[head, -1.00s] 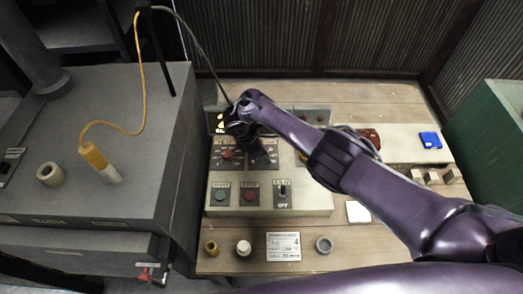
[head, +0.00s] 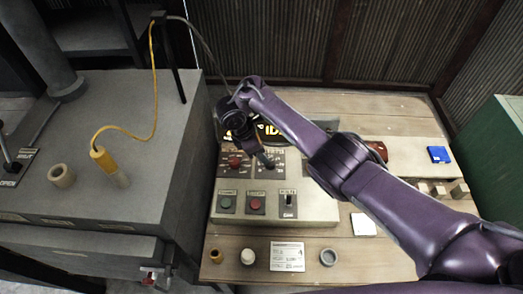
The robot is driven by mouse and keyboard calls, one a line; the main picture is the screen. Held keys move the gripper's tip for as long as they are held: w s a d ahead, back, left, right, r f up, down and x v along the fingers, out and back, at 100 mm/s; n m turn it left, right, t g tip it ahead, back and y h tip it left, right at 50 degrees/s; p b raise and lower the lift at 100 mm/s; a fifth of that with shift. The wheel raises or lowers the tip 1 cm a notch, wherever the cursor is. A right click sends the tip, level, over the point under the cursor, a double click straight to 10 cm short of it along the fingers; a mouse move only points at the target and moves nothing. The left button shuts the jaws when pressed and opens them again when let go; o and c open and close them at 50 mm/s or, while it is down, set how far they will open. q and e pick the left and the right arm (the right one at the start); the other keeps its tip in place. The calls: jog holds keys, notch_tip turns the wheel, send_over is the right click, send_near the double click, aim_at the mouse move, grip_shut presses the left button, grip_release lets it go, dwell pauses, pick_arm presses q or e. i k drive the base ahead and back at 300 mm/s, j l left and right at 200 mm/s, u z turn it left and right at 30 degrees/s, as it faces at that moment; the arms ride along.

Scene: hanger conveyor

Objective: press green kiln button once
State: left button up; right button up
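The control panel (head: 325,210) stands on the wooden table. Its front row has a green button (head: 226,203) on the left, a red button (head: 255,204) in the middle and a toggle switch (head: 288,205) on the right. The green button is uncovered and nothing touches it. My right gripper (head: 265,159) comes in from the right and hangs over the panel's rear row, behind and to the right of the green button. Its dark fingers blend together, so I cannot tell whether they are apart. My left gripper is not in view.
A second red button (head: 234,161) sits on the rear row beside my gripper. A lit display (head: 272,131) behind is partly covered by my arm. A grey cabinet (head: 110,195) stands left. A label card (head: 287,257) and small rings lie in front.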

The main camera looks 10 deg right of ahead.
aim_at(226, 204)
jog(key=k, duration=1.5)
